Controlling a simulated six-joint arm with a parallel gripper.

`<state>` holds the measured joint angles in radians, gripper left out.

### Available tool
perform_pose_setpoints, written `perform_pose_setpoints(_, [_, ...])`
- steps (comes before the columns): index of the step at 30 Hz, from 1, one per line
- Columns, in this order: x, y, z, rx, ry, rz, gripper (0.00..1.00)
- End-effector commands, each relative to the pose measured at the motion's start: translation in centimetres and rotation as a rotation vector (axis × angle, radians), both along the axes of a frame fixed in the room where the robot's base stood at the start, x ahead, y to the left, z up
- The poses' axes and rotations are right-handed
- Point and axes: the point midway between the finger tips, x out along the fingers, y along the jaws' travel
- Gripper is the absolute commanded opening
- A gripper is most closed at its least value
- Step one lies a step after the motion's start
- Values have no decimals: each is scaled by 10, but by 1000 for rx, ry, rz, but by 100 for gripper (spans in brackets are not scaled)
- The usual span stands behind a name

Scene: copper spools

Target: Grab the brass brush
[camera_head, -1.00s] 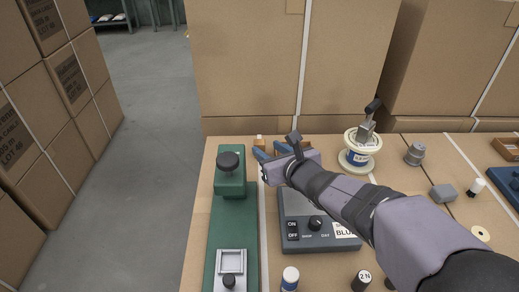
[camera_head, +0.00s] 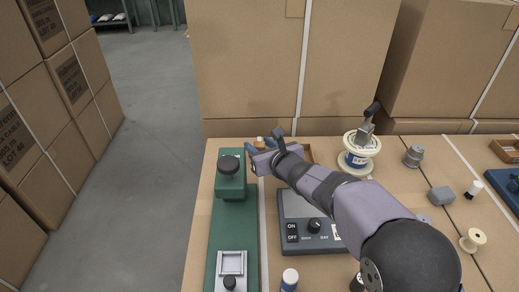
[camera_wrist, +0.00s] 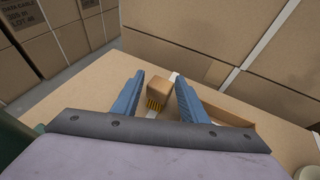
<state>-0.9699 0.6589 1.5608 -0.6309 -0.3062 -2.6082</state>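The brass brush (camera_wrist: 159,90) is a small wooden block with brass bristles. It is at the far end of the table in the wrist view and appears between my two blue fingers. My gripper (camera_wrist: 160,76) is open, with a gap on each side of the brush; I cannot tell how far its fingertips are above or short of it. In the head view, a small tan bit of the brush (camera_head: 260,140) shows just beyond my gripper (camera_head: 261,146); the rest is hidden.
A green press-like fixture (camera_head: 232,215) stands close left of my gripper. A grey scale (camera_head: 297,236) lies below my arm. A shallow brown tray (camera_wrist: 228,115) sits right of the brush. A cream spool (camera_head: 361,151) stands farther right. Large cartons (camera_head: 250,65) rise behind the table.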

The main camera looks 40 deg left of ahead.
Motion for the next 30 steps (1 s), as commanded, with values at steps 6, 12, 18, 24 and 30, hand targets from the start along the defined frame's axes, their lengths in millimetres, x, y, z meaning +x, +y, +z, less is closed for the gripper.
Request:
perform_pose_setpoints(6, [8,21,-9,-1,1,2,39])
perform_pose_setpoints(12, [13,33,-15,-2,1,1,39])
perform_pose_setpoints(18, [15,36,-16,0,0,1,39])
perform_pose_setpoints(24, [15,36,-17,0,0,1,25])
perform_pose_setpoints(30, [15,36,-16,0,0,1,10])
